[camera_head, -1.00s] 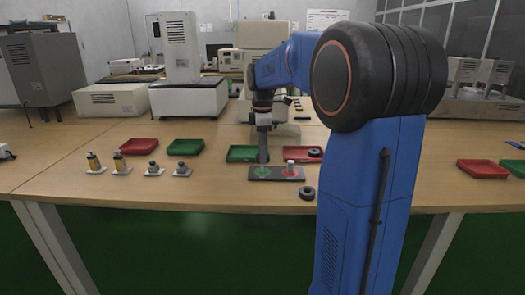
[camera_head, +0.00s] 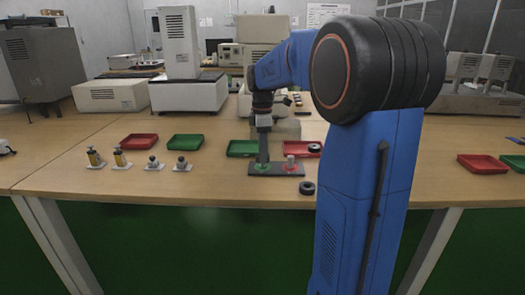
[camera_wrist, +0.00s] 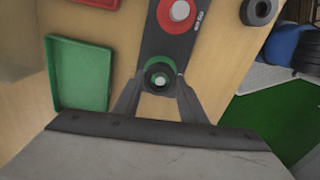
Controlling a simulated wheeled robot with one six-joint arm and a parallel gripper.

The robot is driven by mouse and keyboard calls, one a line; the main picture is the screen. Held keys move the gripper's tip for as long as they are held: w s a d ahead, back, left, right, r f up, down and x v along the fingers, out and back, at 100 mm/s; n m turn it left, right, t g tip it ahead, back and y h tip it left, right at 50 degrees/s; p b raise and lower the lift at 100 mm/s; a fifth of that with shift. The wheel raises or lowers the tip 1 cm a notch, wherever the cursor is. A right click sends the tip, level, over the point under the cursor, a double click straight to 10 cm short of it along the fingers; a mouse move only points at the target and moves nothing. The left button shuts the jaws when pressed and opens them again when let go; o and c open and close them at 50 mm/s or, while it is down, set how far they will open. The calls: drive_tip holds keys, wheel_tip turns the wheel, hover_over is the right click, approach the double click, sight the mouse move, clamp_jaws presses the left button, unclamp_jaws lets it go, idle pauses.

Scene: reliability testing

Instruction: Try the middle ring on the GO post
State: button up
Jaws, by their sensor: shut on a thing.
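My gripper (camera_wrist: 160,85) is shut on a dark ring (camera_wrist: 149,79) at the green-marked GO post. In the wrist view the light tip of the GO post (camera_wrist: 160,80) shows inside the ring's hole. I cannot tell how far down the post the ring sits. In the head view my gripper (camera_head: 263,163) points straight down at the green end of the dark board (camera_head: 277,170). The red-marked post (camera_head: 291,162) stands bare at the board's other end. A second black ring (camera_head: 307,188) lies on the table to the right. Another black ring (camera_head: 314,147) is in the red tray (camera_head: 302,152) behind.
A green tray (camera_head: 242,149) stands just behind the board. Several small fittings on plates (camera_head: 181,165) stand to the left, with a red tray (camera_head: 139,141) and a green tray (camera_head: 185,142) behind them. The table's front edge is close to the board.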

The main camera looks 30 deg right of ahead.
drive_tip(key=shift+f, duration=0.85)
idle(0.6)
drive_tip(key=shift+r, duration=3.35)
